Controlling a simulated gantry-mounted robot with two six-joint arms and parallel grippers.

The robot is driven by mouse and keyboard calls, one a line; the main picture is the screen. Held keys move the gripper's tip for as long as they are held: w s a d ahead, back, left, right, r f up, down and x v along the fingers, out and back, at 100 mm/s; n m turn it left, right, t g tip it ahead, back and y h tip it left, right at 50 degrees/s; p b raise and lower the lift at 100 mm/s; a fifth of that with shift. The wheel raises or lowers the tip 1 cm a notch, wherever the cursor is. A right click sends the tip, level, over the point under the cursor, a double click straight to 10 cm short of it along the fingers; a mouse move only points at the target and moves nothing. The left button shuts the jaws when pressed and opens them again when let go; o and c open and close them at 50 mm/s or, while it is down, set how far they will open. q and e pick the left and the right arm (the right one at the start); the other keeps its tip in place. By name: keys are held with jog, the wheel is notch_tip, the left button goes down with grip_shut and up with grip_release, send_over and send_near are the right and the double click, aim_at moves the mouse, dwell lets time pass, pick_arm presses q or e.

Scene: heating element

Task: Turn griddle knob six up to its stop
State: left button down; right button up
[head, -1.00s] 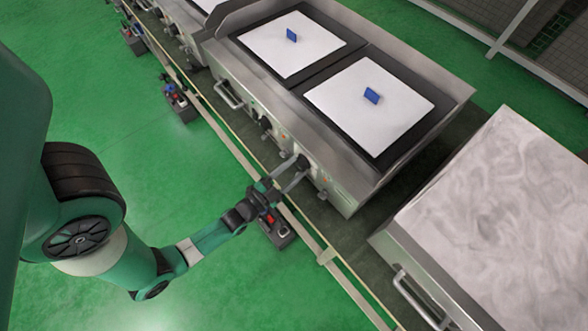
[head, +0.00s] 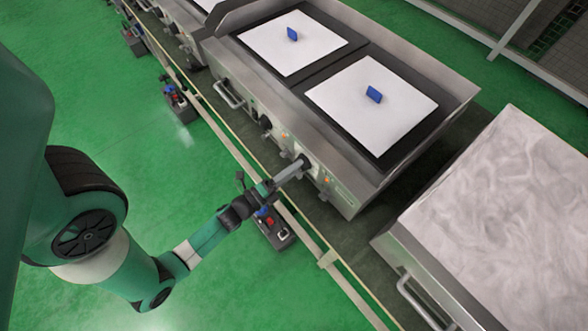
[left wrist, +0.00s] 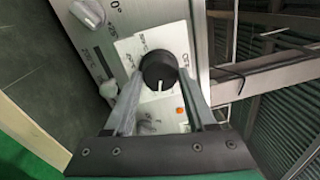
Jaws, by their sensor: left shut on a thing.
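The griddle (head: 330,170) shows in the head view with dark plates, and white sheets on top. My left gripper (head: 302,163) reaches its front panel at the right-hand knob. In the left wrist view the black round knob (left wrist: 159,68) sits between the two fingers of my left gripper (left wrist: 163,84), which is shut on it. A white dial plate with markings surrounds the knob, and its printing looks tilted. An orange light (left wrist: 180,110) shows beside the dial. The knob's pointer is hard to make out. My right gripper is not in view.
Another black knob (head: 265,122) and a bar handle (head: 228,94) are farther left on the front panel. A rail (head: 245,160) with boxes (head: 272,228) runs in front of the griddle. A metal-topped unit (head: 500,190) stands to the right. Green floor lies open at left.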

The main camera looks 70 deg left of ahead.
pick_arm(q)
jog(key=shift+r+m+g+h+b, duration=0.1)
jog(key=shift+m+g+h+b, duration=0.3)
jog(key=shift+m, duration=3.05)
jog(key=shift+r+m+g+b, duration=0.1)
jog(key=shift+m+b, duration=0.65)
jog(key=shift+m, duration=2.75)
jog(key=shift+m+g+h+b, duration=0.2)
jog(key=shift+m+b, duration=0.35)
jog(key=shift+m, duration=2.9)
jog(key=shift+c, duration=1.1)
grip_release()
